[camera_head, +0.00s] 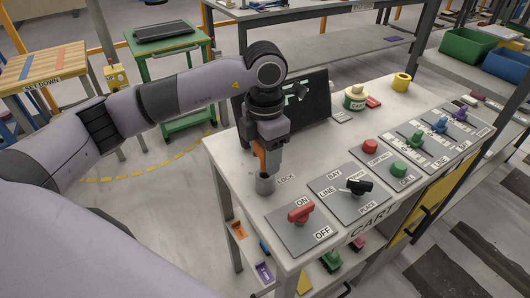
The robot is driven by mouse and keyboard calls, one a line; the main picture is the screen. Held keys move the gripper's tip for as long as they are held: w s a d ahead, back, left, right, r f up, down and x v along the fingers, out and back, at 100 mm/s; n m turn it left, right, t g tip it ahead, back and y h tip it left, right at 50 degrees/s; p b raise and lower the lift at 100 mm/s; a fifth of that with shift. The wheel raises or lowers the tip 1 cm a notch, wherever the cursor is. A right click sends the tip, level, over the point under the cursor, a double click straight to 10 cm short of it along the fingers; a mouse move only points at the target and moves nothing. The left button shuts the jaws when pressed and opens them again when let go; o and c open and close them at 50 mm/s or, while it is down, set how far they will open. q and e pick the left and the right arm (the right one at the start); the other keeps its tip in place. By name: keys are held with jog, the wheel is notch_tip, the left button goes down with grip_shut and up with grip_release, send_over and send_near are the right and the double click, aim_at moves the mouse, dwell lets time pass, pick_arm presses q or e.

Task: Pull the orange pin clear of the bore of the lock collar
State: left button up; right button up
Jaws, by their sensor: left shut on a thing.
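The lock collar (265,185) is a short grey cylinder standing on the cart top at its left front, beside the LOCK label. My left gripper (268,162) points down right above the collar. It is shut on the orange pin (261,151), which shows as an orange strip between and beside the fingers. The fingers hide much of the pin. I cannot tell whether its lower end is inside the bore. My right gripper is not in view.
A red ON/OFF handle (301,212) and a black LINE/BAY handle (356,187) stand on plates right of the collar. A dark panel (312,100) stands behind the gripper. Red and green buttons, a labelled round tin (355,98) and a yellow ring (401,82) are farther right.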

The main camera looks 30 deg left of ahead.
aim_at(263, 149)
pick_arm(q)
jog(key=shift+r+p, duration=0.35)
jog(key=shift+r, duration=2.7)
jog(key=shift+f, duration=0.1)
jog(key=m, duration=0.3)
jog(key=shift+s+f+m, duration=0.25)
jog(key=shift+f+m, duration=0.15)
jog(key=m, duration=0.3)
jog(key=shift+s+d+f, duration=0.15)
jog(key=shift+s+f, duration=0.05)
jog(key=shift+f, duration=0.15)
jog(key=m, duration=0.3)
jog(key=f+m, duration=0.1)
jog(key=m, duration=0.1)
jog(key=shift+s+d, duration=0.1)
jog(key=shift+s, duration=0.2)
jog(key=m, duration=0.3)
jog(key=shift+s+f, duration=0.25)
jog(key=shift+f, duration=0.15)
jog(key=f+m, duration=0.1)
jog(key=m, duration=0.4)
jog(key=s+f+m, duration=0.1)
jog(key=m, duration=0.4)
jog(key=s+f+m, duration=0.1)
jog(key=m, duration=0.4)
jog(key=shift+s+d+f, duration=0.1)
jog(key=shift+s+d, duration=0.15)
jog(key=shift+d, duration=0.1)
